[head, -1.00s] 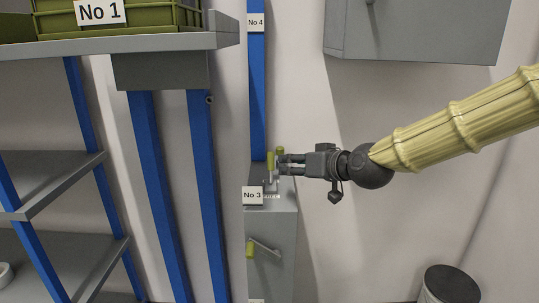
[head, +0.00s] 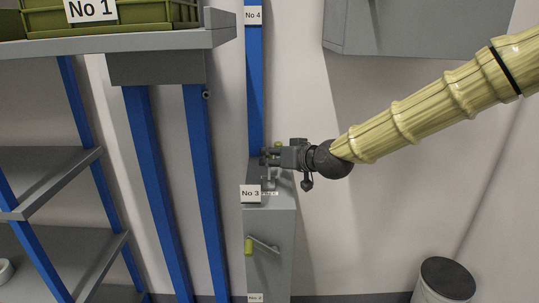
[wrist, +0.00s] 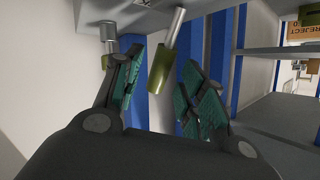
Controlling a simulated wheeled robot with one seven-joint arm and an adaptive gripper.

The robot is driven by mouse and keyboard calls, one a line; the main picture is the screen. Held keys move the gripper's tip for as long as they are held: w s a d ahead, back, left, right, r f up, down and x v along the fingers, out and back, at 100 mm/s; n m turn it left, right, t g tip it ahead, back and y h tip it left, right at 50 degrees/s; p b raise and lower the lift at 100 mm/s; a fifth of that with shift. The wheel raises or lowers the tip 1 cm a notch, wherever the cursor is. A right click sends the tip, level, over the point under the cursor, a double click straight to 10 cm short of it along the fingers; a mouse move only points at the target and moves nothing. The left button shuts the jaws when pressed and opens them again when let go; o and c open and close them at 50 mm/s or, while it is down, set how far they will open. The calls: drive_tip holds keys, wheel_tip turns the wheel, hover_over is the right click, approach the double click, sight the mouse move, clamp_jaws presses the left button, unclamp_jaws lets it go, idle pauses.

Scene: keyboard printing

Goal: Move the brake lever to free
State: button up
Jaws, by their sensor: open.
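Two levers with olive-green handles stand on top of the grey No 3 cabinet (head: 268,250); I cannot read which is the brake lever. In the wrist view, one lever's olive handle (wrist: 163,70) on a metal rod sits between the fingers of my open gripper (wrist: 162,88), with no clear contact. The second lever (wrist: 107,33) is partly hidden behind the left finger. In the head view my gripper (head: 270,156) covers much of both levers; a bit of green handle (head: 278,144) shows above it. The lever labels and free position are not readable.
A crank with a green handle (head: 249,246) is on the cabinet's front. A blue post (head: 254,80) rises behind it. A grey wall box (head: 420,25) hangs at upper right. Shelves (head: 60,175) stand left and a dark-topped bin (head: 446,280) stands lower right.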

drive_tip(key=shift+x, duration=1.3)
drive_tip(key=shift+w, duration=0.1)
clamp_jaws()
